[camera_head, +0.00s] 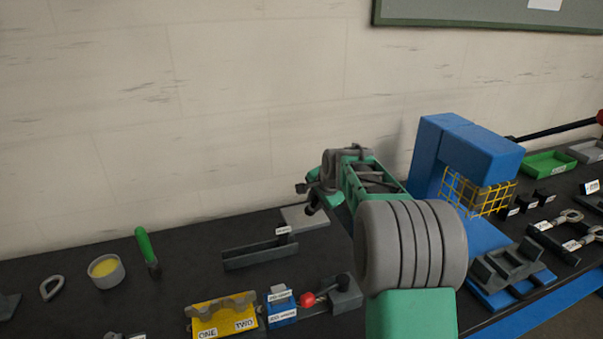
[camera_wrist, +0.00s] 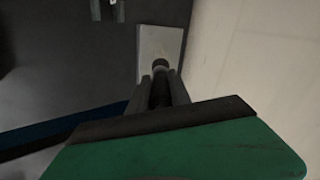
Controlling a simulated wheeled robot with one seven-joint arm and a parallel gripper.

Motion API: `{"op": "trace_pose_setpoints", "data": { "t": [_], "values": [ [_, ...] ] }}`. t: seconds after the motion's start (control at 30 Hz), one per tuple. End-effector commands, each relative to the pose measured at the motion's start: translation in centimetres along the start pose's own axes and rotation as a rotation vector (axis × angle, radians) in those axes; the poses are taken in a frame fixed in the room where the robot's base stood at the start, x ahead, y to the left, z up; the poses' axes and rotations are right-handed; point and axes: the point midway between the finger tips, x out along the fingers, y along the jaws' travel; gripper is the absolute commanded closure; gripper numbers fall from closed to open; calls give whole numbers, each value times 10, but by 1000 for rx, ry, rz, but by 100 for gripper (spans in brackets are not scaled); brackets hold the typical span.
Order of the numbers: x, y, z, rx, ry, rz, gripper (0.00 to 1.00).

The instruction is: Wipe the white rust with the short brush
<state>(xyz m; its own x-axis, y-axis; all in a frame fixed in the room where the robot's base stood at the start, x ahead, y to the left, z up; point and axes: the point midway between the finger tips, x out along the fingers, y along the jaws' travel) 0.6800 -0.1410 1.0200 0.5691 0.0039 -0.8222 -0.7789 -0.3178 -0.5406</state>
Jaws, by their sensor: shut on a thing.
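My gripper (camera_head: 315,200) hangs at the end of my green and grey arm, over the back of the black bench. In the wrist view, my gripper (camera_wrist: 161,88) is shut on a short dark piece with a round end (camera_wrist: 160,65). It looks like the short brush, but the fingers hide most of it. Beyond it is a pale grey plate (camera_wrist: 158,40), which also shows in the head view (camera_head: 312,221) below my gripper. I cannot make out a distinct white rust patch on it. Whether the brush touches the plate is unclear.
A dark rail (camera_head: 260,255) lies in front of the plate. A blue frame with a yellow mesh guard (camera_head: 478,194) stands to the right. A green-handled tool (camera_head: 146,248), a yellow-filled cup (camera_head: 105,271) and a yellow ONE/TWO holder (camera_head: 224,318) are to the left. The wall rises close behind.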

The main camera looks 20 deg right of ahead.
Motion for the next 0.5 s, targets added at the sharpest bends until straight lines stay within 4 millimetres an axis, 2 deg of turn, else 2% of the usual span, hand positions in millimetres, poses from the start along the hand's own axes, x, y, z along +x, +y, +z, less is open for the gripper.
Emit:
{"op": "trace_pose_setpoints", "data": {
  "t": [0.5],
  "values": [
    [-39, -28, -5, -4, -5, 2, 100]
  ]
}}
